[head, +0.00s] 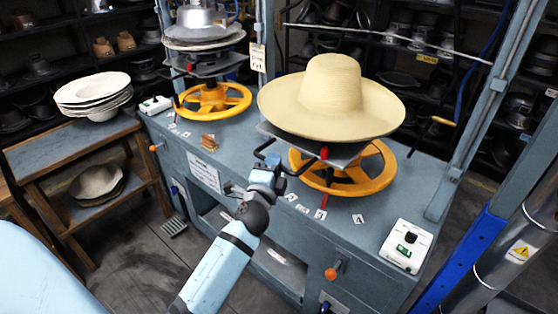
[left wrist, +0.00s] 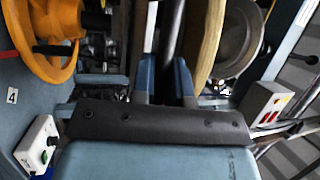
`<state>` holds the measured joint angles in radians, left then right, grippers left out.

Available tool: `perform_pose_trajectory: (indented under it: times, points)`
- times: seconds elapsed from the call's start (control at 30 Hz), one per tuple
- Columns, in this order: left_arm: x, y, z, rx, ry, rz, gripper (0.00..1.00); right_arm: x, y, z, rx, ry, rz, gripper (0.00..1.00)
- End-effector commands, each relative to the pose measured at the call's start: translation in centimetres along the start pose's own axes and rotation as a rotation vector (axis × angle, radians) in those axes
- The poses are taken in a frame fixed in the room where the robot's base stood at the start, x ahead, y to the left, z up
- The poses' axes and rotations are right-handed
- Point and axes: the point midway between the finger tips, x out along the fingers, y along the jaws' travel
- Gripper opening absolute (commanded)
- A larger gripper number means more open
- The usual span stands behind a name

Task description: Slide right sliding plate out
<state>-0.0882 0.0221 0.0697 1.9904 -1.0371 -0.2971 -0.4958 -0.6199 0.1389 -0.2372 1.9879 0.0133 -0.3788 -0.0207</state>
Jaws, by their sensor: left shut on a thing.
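The right sliding plate (head: 300,143) is a flat grey plate under the wide straw-coloured hat (head: 335,95) on the right press. A black handle (head: 262,148) sticks out at its left front. My left gripper (head: 268,168) is at this handle, shut on it. In the left wrist view my two blue fingertips (left wrist: 165,80) stand either side of a dark bar, and the hat (left wrist: 203,40) edge shows beside them. The exact grip is partly hidden by my gripper. My right gripper is not in view.
A yellow handwheel (head: 375,170) sits below the plate. A white control box (head: 406,246) stands on the right of the blue-grey bench (head: 330,225). A second press with its own yellow wheel (head: 213,101) is at left. Blue posts (head: 485,110) flank the right press.

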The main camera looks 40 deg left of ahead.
Motion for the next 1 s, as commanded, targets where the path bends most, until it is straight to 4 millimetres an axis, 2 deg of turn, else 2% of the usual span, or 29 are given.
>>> perform_pose_trajectory:
  times: [0.1,0.3,0.5,0.7,1.0]
  points:
    - [-2.5,-0.4,1.0,-0.001,0.0,0.003,0.0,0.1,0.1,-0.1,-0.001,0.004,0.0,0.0]
    - [-6.3,-1.2,2.6,0.0,0.0,0.001,0.0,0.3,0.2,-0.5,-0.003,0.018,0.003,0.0]
    - [-8.8,-1.8,3.6,-0.001,-0.001,0.001,0.0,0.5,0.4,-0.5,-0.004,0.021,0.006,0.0]
    - [-9.9,-2.1,4.1,-0.001,0.0,0.0,0.0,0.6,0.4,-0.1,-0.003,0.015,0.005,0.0]
    - [-10.2,-2.1,4.2,-0.001,0.0,0.002,0.0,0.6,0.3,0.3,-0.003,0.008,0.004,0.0]
